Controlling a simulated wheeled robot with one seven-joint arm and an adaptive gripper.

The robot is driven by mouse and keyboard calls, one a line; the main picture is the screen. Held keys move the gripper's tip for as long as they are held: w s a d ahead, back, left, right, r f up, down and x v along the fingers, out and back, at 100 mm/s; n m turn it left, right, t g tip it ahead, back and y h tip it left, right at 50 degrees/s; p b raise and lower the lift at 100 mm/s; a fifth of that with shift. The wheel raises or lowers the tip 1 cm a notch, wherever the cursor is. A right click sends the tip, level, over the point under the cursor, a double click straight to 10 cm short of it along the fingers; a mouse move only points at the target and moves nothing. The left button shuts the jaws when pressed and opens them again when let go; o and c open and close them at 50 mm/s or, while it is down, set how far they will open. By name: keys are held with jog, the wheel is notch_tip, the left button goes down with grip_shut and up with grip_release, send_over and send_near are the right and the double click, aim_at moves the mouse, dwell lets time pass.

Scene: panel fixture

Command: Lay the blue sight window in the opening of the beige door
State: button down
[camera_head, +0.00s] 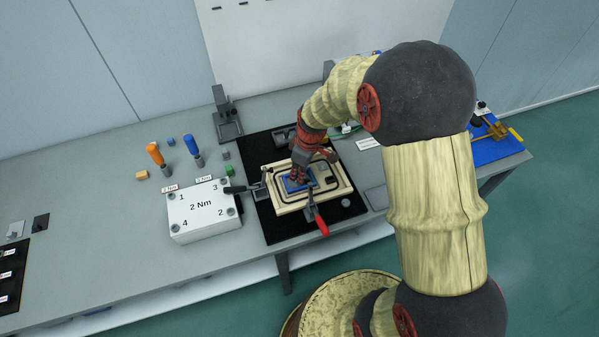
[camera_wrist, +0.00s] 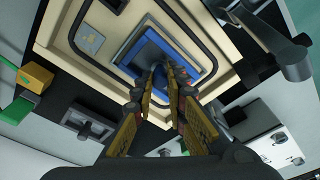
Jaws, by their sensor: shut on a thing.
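The beige door (camera_head: 338,186) lies flat on a black mat (camera_head: 262,148) on the bench, with a black seal line around its face. The blue sight window (camera_head: 291,187) is at the door's opening, under my gripper (camera_head: 300,178). In the wrist view the blue window (camera_wrist: 205,60) shows as a blue frame with a dark middle, within the inner edge of the beige door (camera_wrist: 62,35). My gripper (camera_wrist: 163,85) is shut on the window's middle part. I cannot tell whether the window sits fully down in the opening.
A red-handled clamp (camera_head: 320,222) stands at the door's front edge and a black-handled clamp (camera_head: 240,189) at its left.

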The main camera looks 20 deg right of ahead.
jog(key=c, duration=1.7)
grip_release()
jog(key=shift+c, duration=0.2)
jog(key=shift+f, duration=0.1)
jog(key=r, duration=0.4)
jog(key=d+r, duration=0.1)
jog(key=r, duration=0.3)
jog(key=s+r, duration=0.1)
jog(key=r, duration=0.3)
jog(key=shift+s+d, duration=0.1)
jog(key=shift+d, duration=0.05)
jog(key=s+r+m+t, duration=0.1)
jog(key=s+r+m, duration=0.2)
jog(key=s+r, duration=0.2)
jog(key=s+a+r+m+t+h, duration=0.1)
jog(key=s+r+m+t, duration=0.1)
jog(key=s+r, duration=0.4)
jog(key=s+r+m+t, duration=0.1)
jog(key=s+r+m, duration=0.3)
jog(key=s, duration=0.5)
jog(key=shift+s+a+r, duration=0.15)
jog(key=shift+s+r, duration=0.05)
jog(key=shift+r, duration=0.25)
jog(key=shift+s+a+r, duration=0.1)
jog(key=shift+s+r, duration=0.05)
jog(key=shift+r, duration=0.25)
